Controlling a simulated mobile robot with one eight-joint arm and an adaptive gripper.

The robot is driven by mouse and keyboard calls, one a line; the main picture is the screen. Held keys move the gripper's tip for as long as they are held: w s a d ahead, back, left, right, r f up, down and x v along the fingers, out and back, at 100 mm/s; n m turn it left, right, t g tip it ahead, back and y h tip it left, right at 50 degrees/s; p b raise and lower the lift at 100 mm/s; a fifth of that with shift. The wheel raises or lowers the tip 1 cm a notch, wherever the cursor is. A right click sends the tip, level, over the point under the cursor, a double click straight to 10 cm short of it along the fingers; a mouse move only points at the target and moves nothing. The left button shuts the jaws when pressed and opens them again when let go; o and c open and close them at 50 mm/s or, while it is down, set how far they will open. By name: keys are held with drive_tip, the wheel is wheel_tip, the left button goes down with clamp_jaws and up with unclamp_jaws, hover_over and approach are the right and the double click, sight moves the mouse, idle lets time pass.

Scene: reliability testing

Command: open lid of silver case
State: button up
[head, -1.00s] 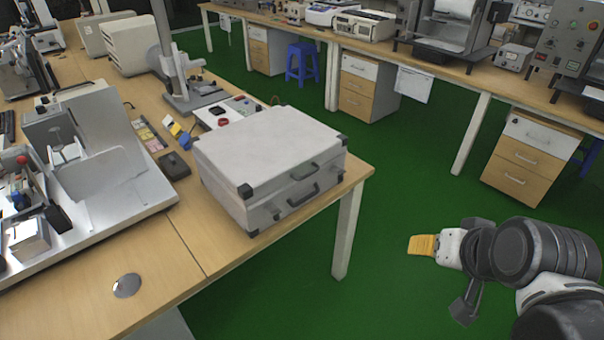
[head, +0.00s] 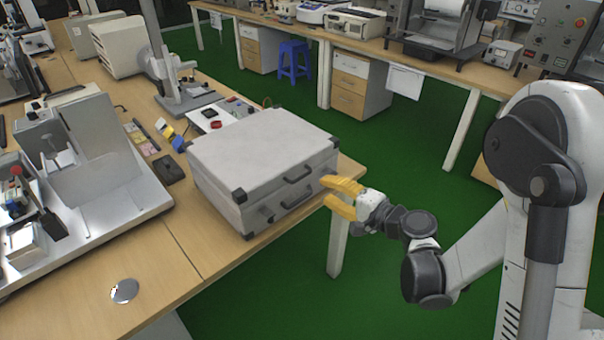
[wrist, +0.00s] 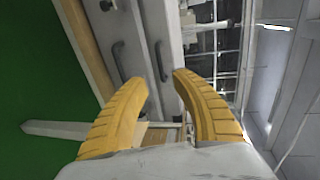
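The silver case (head: 262,145) lies closed on the wooden table near its right corner. It has dark corner caps and two dark handles on its front, an upper handle (head: 298,173) on the lid and a lower handle (head: 297,198) on the base. My gripper (head: 324,190), with yellow fingers, is just off the front right of the case and appears not to touch it. In the wrist view, my gripper (wrist: 160,82) is open with nothing between its fingertips. The case front (wrist: 140,35) with both handles is beyond the fingers.
The wooden table edge (head: 215,282) runs along the front of the case. A metal stand (head: 186,98) and small boxes are behind and left of it. A large white fixture (head: 110,205) takes up the table's left.

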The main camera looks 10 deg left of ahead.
sight(301, 177)
drive_tip(key=b+x, duration=0.2)
drive_tip(key=x, duration=0.8)
drive_tip(key=shift+w+a+f+b, duration=0.1)
drive_tip(key=shift+w+a+b, duration=0.1)
drive_tip(key=shift+a+b, duration=0.15)
clamp_jaws()
